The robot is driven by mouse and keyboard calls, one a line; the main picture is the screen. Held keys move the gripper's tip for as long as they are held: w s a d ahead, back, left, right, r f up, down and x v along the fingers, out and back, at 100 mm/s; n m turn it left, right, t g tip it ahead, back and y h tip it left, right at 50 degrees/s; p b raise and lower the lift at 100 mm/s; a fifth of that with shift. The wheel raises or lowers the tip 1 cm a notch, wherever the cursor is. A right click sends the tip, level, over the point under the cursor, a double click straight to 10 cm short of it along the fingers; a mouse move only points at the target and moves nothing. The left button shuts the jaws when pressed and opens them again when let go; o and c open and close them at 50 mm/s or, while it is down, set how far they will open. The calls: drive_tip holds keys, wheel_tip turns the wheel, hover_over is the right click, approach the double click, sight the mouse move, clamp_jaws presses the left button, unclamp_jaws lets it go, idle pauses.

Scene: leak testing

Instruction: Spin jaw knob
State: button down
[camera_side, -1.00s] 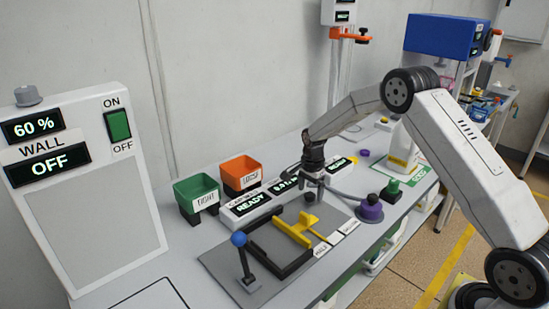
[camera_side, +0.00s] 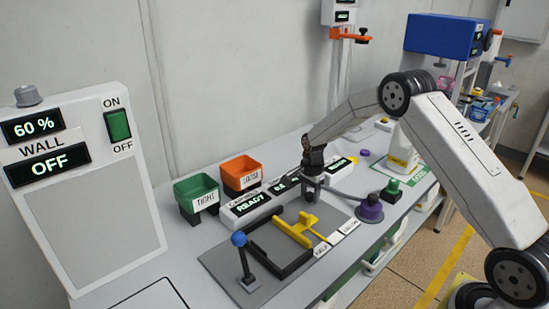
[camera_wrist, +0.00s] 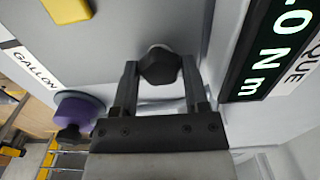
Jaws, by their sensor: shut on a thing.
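The dark hexagonal jaw knob (camera_wrist: 160,66) sits between the two fingers of my gripper (camera_wrist: 159,80) in the wrist view. My gripper is shut on it, with a finger on each side. In the side view my gripper (camera_side: 312,190) points down at the back end of the fixture, and the knob is hidden there. The yellow jaw (camera_side: 300,231) lies across the black fixture frame (camera_side: 265,262), in front of my gripper. A yellow piece (camera_wrist: 68,8) also shows at the top of the wrist view.
A purple round knob (camera_side: 370,209) stands right of my gripper, and a green one (camera_side: 391,189) beyond it. A display box (camera_side: 247,205) runs close behind my gripper. Green (camera_side: 196,190) and orange (camera_side: 240,172) bins stand behind. A blue-topped lever (camera_side: 240,242) stands at the front.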

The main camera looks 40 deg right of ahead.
drive_tip(key=m, duration=0.4)
drive_tip(key=shift+m, duration=0.3)
drive_tip(key=m, duration=0.4)
drive_tip(key=shift+m, duration=1.7)
drive_tip(key=shift+m, duration=0.7)
drive_tip(key=m, duration=0.4)
drive_tip(key=shift+m, duration=0.3)
